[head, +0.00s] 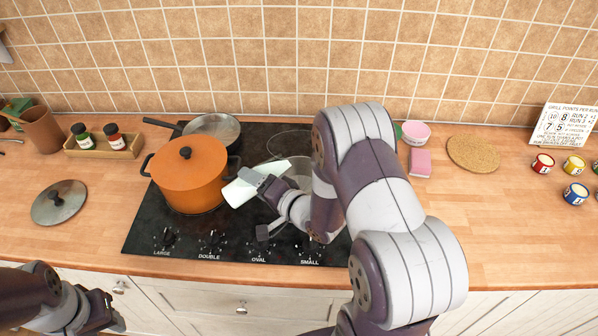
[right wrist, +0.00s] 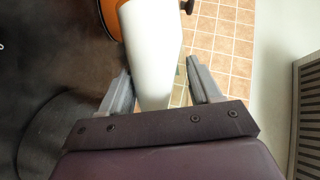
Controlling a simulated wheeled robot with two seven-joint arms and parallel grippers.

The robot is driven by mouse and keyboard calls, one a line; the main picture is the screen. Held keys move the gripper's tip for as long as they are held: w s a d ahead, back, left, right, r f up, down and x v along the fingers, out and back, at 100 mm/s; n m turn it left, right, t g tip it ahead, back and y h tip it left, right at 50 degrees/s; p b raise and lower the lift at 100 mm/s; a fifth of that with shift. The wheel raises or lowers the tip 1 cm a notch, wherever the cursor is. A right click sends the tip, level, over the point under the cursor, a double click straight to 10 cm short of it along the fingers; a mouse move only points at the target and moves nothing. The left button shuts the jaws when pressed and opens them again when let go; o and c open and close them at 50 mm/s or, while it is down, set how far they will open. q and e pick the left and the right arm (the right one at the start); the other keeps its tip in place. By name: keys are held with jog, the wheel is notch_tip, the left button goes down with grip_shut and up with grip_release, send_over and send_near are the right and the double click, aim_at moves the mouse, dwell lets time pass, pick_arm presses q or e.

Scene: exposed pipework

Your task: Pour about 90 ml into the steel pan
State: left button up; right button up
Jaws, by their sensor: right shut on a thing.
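My right gripper (head: 262,190) is shut on a white container (head: 240,192), which is strongly tilted above the black hob, just right of the orange pot. The container also shows between the fingers (right wrist: 160,92) in the right wrist view (right wrist: 155,45). Its mouth and contents cannot be made out. A steel pan (head: 214,128) with a long dark handle stands at the back left of the hob, partly behind the orange pot. My left gripper (head: 108,312) is low at the bottom left, away from the counter things; its jaw gap is unclear.
The lidded orange pot (head: 188,178) stands on the hob (head: 150,232). A greyish vessel (head: 299,170) is partly hidden behind my right arm. A loose lid (head: 60,203) and spice rack (head: 92,148) are left. A cork mat (head: 474,154), pink sponge (head: 420,162) and small tins (head: 543,164) are right.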

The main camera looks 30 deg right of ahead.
jog(key=shift+d+r+m+y+p, duration=0.4)
jog(key=shift+d+r+m+p, duration=0.1)
jog(key=shift+r+m, duration=0.1)
jog(key=shift+d, duration=0.15)
jog(key=shift+d+r+t, duration=0.1)
jog(key=shift+r+t, duration=0.05)
jog(key=shift+t, duration=0.15)
jog(key=shift+m, duration=0.3)
jog(key=shift+d+m, duration=0.1)
jog(key=shift+m, duration=0.4)
dwell(0.7)
jog(key=shift+m+y, duration=0.3)
jog(key=shift+y, duration=0.1)
dwell(0.5)
